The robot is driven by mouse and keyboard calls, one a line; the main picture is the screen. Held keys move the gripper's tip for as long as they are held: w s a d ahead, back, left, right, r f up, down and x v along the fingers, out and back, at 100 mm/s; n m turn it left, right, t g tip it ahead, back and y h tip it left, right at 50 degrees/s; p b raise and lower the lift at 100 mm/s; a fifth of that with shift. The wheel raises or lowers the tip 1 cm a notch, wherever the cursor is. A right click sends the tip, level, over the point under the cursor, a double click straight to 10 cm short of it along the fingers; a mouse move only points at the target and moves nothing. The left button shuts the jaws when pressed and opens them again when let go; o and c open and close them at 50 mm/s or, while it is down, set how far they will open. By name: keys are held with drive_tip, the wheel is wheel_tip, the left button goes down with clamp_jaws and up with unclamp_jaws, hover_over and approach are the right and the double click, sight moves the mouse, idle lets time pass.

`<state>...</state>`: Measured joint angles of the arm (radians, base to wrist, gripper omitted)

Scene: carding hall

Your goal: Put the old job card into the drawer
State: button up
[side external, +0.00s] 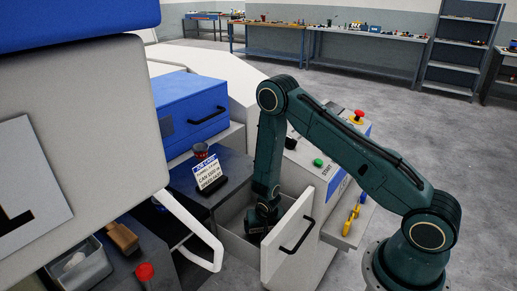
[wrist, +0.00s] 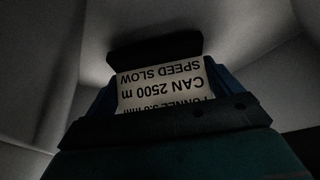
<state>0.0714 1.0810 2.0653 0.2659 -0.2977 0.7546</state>
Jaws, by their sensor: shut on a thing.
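The drawer (side external: 273,243) is pulled open, its white front with a black handle facing right. My gripper (side external: 262,222) points down inside the drawer, between its walls. In the wrist view my gripper is shut on the old job card (wrist: 163,88), a white card with upside-down black print reading "CAN 2500 m" and "SPEED SLOW". Pale walls surround it in shadow there. The held card is hidden in the side view, and I cannot tell whether it touches the drawer floor. Another job card (side external: 208,173), with a blue header, stands in a dark holder on the machine's dark top.
A blue box (side external: 190,110) with a black handle stands behind the holder. A white bent rail (side external: 200,238) lies left of the drawer. A grey bin (side external: 80,268) and a wooden-backed brush (side external: 122,237) are at lower left. The machine panel (side external: 325,165) has green and red buttons.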

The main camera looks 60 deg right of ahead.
drive_tip(key=shift+f, duration=0.5)
drive_tip(key=o, duration=0.8)
drive_tip(key=shift+r, duration=0.15)
wheel_tip(320, 180, up, 20)
idle(0.9)
